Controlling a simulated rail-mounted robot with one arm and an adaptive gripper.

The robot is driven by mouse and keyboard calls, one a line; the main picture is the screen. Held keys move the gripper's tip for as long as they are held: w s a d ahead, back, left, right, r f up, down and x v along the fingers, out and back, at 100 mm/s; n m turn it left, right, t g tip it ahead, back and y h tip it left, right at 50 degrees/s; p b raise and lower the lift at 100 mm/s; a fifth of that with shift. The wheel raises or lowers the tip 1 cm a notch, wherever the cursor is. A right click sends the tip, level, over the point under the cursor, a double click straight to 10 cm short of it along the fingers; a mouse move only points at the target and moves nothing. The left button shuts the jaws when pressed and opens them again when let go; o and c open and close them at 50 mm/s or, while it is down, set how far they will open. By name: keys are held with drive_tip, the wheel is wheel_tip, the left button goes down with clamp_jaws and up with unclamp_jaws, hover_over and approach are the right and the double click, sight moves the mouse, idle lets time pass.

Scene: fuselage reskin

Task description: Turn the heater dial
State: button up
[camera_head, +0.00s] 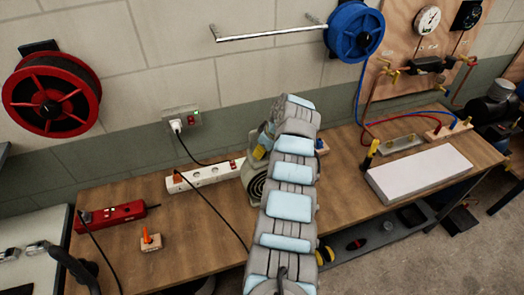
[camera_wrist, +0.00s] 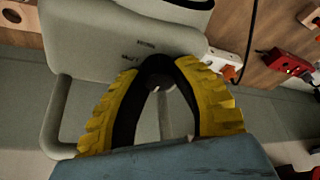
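The heater (camera_head: 257,187) stands on the workbench in the head view, partly hidden behind my arm; its round dark grille faces the front. In the wrist view its pale grey-green body (camera_wrist: 85,35) fills the upper left, with small dark lettering above the fingertips. My gripper (camera_wrist: 160,68) has two yellow ribbed fingers with black inner sides that lean together at the heater's face. A dark rounded part, apparently the dial (camera_wrist: 158,62), shows between the tips. I cannot tell whether the fingers press on it. In the head view only a bit of yellow finger shows beside the heater.
A white power strip (camera_head: 205,175) with plugs lies left of the heater. A red power box (camera_head: 110,214) and a small block with an orange switch (camera_head: 150,240) are further left. A pale slab (camera_head: 420,172) lies on the right. Cables cross the bench (camera_head: 190,250).

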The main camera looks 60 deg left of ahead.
clamp_jaws()
drive_tip(key=shift+m, duration=0.4)
drive_tip(key=shift+f+m+t+y, duration=0.1)
drive_tip(key=shift+m+t+y, duration=0.35)
drive_tip(key=shift+m, duration=0.75)
drive_tip(key=m+t+b, duration=0.1)
drive_tip(key=m+t, duration=0.1)
drive_tip(key=m, duration=0.2)
drive_tip(key=shift+f, duration=0.15)
drive_tip(key=m+t, duration=0.1)
drive_tip(key=m, duration=0.2)
drive_tip(key=m+t+h+b, duration=0.1)
drive_tip(key=m, duration=0.1)
drive_tip(key=shift+m+b, duration=0.3)
drive_tip(key=shift+m, duration=0.1)
drive_tip(key=m+h+b, duration=0.1)
drive_tip(key=m, duration=0.2)
drive_tip(key=shift+t, duration=0.35)
drive_tip(key=shift+m+h+b, duration=0.25)
drive_tip(key=shift+m+b, duration=0.3)
drive_tip(key=shift+m, duration=0.25)
